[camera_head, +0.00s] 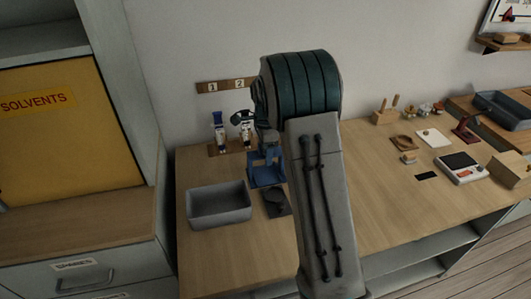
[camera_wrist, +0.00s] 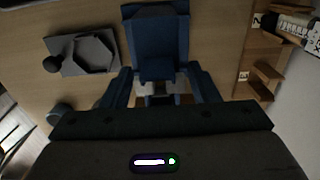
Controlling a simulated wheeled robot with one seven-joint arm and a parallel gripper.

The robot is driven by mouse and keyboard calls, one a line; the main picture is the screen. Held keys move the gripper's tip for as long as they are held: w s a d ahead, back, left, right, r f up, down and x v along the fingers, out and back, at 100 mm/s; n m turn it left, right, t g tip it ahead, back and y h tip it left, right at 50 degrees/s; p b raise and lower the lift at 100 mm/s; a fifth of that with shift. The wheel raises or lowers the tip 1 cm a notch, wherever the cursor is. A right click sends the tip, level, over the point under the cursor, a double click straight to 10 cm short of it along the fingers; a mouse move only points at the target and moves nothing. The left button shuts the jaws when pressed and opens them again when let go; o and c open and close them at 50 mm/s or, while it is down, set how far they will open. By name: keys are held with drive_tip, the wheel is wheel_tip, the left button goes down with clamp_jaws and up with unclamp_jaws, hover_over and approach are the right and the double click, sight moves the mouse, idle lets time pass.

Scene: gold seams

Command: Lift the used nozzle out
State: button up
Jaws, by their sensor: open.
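My gripper (camera_wrist: 162,88) is open in the wrist view, its jaws partly lost in shadow below a blue stand (camera_wrist: 155,40). The stand also shows in the head view (camera_head: 265,172), partly behind my arm. Small pale and brown parts show in the gap between the jaws, too dark to name. I cannot make out a used nozzle for certain in either view. In the head view two white and dark blue tools, the left one (camera_head: 219,132) and the right one (camera_head: 246,127), stand upright in a wooden rack (camera_head: 225,149) under number plates 1 and 2.
A grey bin (camera_head: 219,205) stands at the front left of the bench. A dark plate with a round piece (camera_head: 277,202) lies beside the stand. A white scale (camera_head: 461,168) and small wooden items are at the right. The solvents cabinet (camera_head: 70,130) is at the left.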

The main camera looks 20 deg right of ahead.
drive_tip(key=c, duration=0.5)
drive_tip(key=shift+r, duration=0.1)
drive_tip(key=shift+c, duration=0.2)
drive_tip(key=shift+r+p, duration=3.15)
drive_tip(key=shift+r, duration=1.05)
